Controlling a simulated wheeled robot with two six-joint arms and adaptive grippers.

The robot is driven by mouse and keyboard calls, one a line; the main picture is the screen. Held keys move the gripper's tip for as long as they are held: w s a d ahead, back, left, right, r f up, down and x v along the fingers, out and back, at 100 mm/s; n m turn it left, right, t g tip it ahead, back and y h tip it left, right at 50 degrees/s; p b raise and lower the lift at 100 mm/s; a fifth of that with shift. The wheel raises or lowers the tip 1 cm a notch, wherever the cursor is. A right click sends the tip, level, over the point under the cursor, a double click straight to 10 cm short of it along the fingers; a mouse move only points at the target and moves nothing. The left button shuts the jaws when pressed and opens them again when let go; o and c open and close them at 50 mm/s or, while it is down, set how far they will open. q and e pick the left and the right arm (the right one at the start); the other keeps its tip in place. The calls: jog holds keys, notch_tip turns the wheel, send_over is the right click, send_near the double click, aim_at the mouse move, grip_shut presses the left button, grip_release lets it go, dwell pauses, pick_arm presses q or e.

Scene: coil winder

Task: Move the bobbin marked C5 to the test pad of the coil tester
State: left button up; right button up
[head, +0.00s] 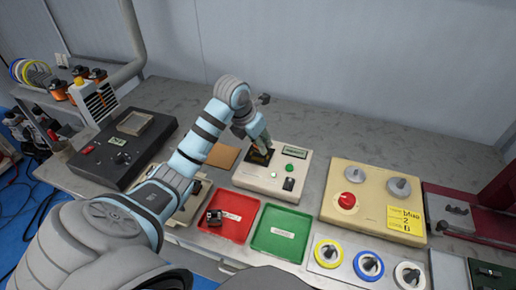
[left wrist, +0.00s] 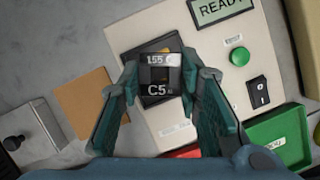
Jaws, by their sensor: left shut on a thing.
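The bobbin marked C5 (left wrist: 158,75) is between the fingertips of my left gripper (left wrist: 160,85), which is shut on it. Its top label reads "155" and "C5" in the left wrist view. The white coil tester (head: 272,176) stands mid-bench in the head view. Its dark square test pad (left wrist: 132,52) is directly under or just behind the bobbin. I cannot tell whether the bobbin touches the pad. In the head view my left gripper (head: 262,146) is over the pad and hides most of the bobbin. My right gripper is in neither view.
The tester has a READY display (left wrist: 222,9), green button (left wrist: 239,56) and black switch (left wrist: 258,92). A red tray (head: 236,207) holding a dark bobbin and an empty green tray (head: 281,233) are in front. A beige box (head: 372,203) with knobs stands right, a dark box (head: 125,144) left.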

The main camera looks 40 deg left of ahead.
aim_at(255, 144)
pick_arm(q)
notch_tip(255, 144, down, 3)
jog(key=shift+s+r, duration=0.1)
jog(key=o, duration=0.7)
jog(key=shift+f, duration=0.2)
jog(key=o, duration=0.4)
jog(key=shift+r, duration=0.1)
jog(key=shift+r, duration=0.4)
jog(key=p+v, duration=0.1)
jog(key=v, duration=1)
jog(key=shift+r, duration=0.2)
